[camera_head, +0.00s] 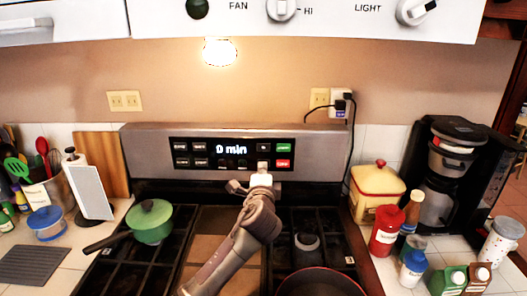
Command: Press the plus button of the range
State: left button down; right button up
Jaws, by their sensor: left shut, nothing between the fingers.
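The range (150,142) stands against the back wall, with a black control panel (205,154) on its upright back. Its display (231,149) reads "0 min". A green button (283,147) and a red button (283,163) sit at the panel's right end, with small dark buttons around the display. The plus sign is too small to read. My left gripper (262,168) is shut and empty. Its tip overlaps the lower edge of the panel, just left of the red button, and hides part of it. I cannot tell whether it touches. My right gripper is out of view.
A green pot (149,221) sits on the left burners, and a red-rimmed pan (320,282) is at the bottom right of the cooktop. A yellow canister (377,190), bottles and a coffee maker (442,175) crowd the right counter. The hood (330,18) hangs above.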

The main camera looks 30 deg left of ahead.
aim_at(264, 149)
pick_arm(q)
jog(key=p+x, duration=0.2)
jog(key=x, duration=0.8)
jog(key=shift+w, duration=0.15)
jog(key=shift+a, duration=0.1)
